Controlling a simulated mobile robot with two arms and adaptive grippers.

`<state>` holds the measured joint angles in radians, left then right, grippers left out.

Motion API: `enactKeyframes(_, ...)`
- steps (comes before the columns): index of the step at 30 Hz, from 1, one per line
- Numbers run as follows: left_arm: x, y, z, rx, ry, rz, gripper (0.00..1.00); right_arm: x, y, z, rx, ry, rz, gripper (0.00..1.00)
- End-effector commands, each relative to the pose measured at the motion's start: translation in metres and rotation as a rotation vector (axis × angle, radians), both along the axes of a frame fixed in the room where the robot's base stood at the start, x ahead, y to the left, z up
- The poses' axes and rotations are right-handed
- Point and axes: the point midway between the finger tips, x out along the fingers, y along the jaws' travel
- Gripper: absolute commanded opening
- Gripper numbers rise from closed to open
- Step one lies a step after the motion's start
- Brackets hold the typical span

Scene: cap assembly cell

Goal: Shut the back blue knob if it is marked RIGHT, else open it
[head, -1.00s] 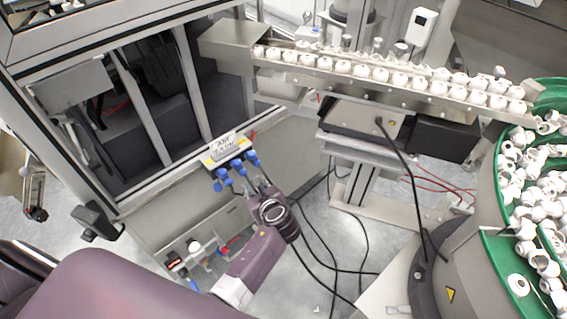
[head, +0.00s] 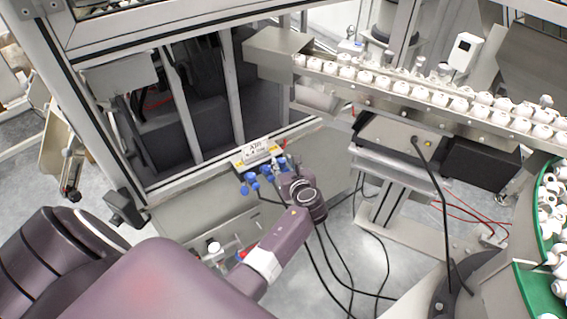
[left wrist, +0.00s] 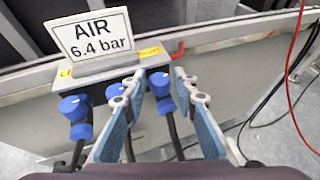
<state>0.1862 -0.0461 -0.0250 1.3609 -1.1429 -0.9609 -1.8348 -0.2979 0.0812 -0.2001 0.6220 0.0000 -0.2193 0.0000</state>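A blue knob (left wrist: 160,82) on the air manifold (left wrist: 110,70) stands between the two fingers of my left gripper (left wrist: 158,78) in the left wrist view. The fingers are apart, with a gap visible around the knob. The yellow label (left wrist: 150,51) nearer the gripper is too small and partly covered to read surely. In the head view my left gripper (head: 279,162) is at the manifold's right end, beside the blue knobs (head: 250,180). My right gripper is not in view.
A sign (left wrist: 92,37) reading "AIR 6.4 bar" stands on the manifold. A red lever (left wrist: 178,50) is at its right. Black hoses hang below the knobs. A feeder rail (head: 420,90) with white caps and a green bowl (head: 530,280) lie to the right.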

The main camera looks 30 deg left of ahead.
Motion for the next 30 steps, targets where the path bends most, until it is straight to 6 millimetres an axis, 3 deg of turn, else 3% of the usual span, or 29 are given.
enactKeyframes(6, 0.000, 0.000, 0.000, -0.001, -0.001, 0.000, 0.26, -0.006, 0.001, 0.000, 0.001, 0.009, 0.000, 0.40)
enactKeyframes(14, 0.000, 0.000, 0.000, 0.000, 0.000, 0.000, 0.00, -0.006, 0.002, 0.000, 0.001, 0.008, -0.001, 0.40)
enactKeyframes(23, 0.001, 0.000, 0.000, 0.000, -0.002, 0.035, 0.00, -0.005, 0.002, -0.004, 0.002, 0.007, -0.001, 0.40)
enactKeyframes(30, 0.004, -0.002, -0.001, 0.000, -0.002, 0.166, 0.00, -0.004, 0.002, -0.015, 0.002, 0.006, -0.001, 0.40)
